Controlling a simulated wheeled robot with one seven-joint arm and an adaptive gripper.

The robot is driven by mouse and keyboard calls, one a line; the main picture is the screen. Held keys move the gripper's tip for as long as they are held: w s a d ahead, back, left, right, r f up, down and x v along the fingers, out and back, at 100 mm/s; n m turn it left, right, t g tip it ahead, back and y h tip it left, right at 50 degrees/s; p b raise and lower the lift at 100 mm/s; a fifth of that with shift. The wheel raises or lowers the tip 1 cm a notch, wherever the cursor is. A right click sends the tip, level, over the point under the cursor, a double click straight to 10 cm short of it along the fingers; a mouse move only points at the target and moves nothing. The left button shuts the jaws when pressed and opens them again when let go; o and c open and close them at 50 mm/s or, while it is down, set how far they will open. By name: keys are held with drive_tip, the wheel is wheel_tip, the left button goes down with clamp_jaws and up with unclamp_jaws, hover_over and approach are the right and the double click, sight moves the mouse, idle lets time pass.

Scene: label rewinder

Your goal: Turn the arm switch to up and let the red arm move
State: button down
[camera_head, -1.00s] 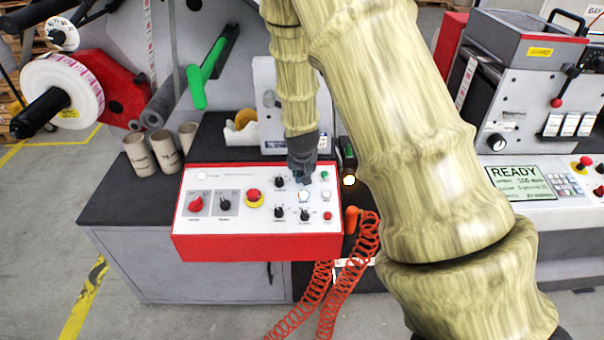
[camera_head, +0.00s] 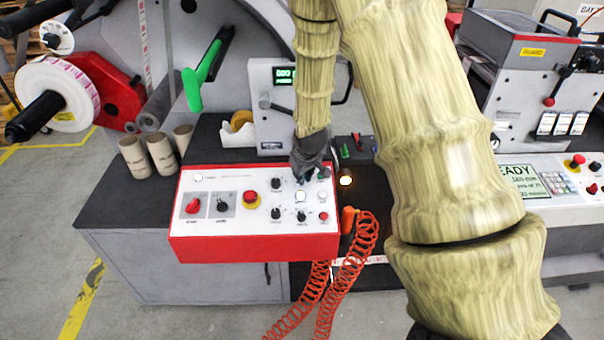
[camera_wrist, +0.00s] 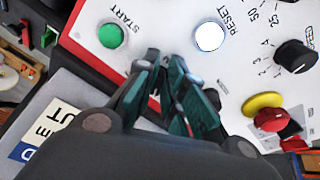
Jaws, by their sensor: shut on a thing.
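The control panel (camera_head: 225,190) is a white-faced box with a red front. My gripper (camera_head: 306,178) is over its upper right part. In the wrist view, my dark green fingers (camera_wrist: 170,85) are close together beside the green START button (camera_wrist: 112,36) and the lit white RESET button (camera_wrist: 209,37). They are shut on a small control, most likely the arm switch, which they hide. Its setting cannot be read. A red plate-like arm (camera_head: 112,92) stands at the upper left of the head view, behind a label reel (camera_head: 62,92).
A red emergency button (camera_head: 250,197) and several black knobs sit on the panel. A coiled orange hose (camera_head: 365,240) hangs at its right front. Cardboard cores (camera_head: 162,153) stand at the left. A grey box with a green display (camera_head: 284,76) stands behind the panel.

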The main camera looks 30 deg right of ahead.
idle(0.5)
drive_tip(key=c, duration=1.5)
unclamp_jaws()
drive_tip(key=shift+r, duration=0.1)
drive_tip(key=v, duration=1.1)
drive_tip(key=shift+s+r, duration=0.2)
drive_tip(key=shift+r, duration=0.15)
